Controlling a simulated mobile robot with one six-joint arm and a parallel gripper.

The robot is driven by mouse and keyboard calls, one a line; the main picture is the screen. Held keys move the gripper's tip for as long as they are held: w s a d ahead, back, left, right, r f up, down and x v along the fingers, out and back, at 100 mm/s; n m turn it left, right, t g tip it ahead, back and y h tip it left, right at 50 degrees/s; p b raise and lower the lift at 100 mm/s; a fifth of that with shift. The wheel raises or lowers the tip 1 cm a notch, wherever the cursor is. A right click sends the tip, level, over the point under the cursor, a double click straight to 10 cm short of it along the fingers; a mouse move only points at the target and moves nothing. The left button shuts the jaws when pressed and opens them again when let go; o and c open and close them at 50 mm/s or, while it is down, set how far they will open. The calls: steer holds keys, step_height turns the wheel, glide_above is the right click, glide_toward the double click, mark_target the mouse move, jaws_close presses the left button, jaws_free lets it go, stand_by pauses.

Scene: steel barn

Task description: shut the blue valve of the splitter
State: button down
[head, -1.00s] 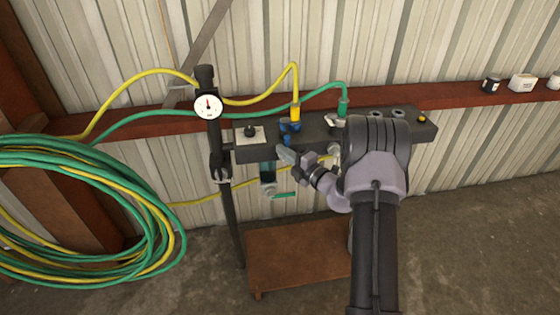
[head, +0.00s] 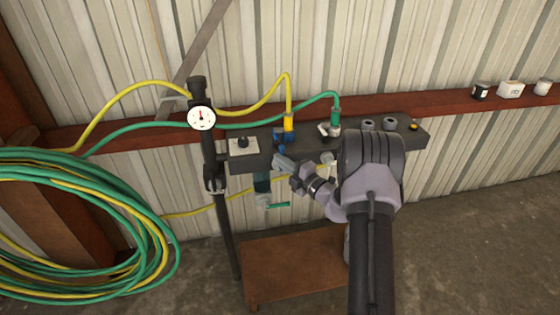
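The splitter is a dark grey bar (head: 244,160) mounted in front of the corrugated wall. Its blue valve (head: 284,136) sits below the yellow hose's fitting (head: 289,122), and part of it is hidden by my gripper. My gripper (head: 281,160) is at the front of the bar, right at or just below the blue valve. I cannot tell whether it touches the valve. The fingers overlap in this view, so their opening is unclear.
A white-levered valve (head: 324,130) with the green hose's fitting (head: 336,116) stands to the right. A gauge (head: 201,117) on a dark post is to the left. Coiled hoses (head: 80,225) hang at far left. A brown low table (head: 290,270) stands below.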

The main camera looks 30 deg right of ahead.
steer(key=shift+d, duration=0.1)
steer(key=s+d+f+m+t+h+b, duration=0.1)
steer(key=m+h, duration=0.4)
steer(key=m, duration=0.5)
steer(key=s+d+f+m+t+h+b, duration=0.1)
steer(key=d+f+m+t+h, duration=0.3)
steer(key=m, duration=0.7)
steer(key=shift+d+f+m+h, duration=0.3)
steer(key=shift+d+h, duration=0.1)
steer(key=shift+d, duration=0.25)
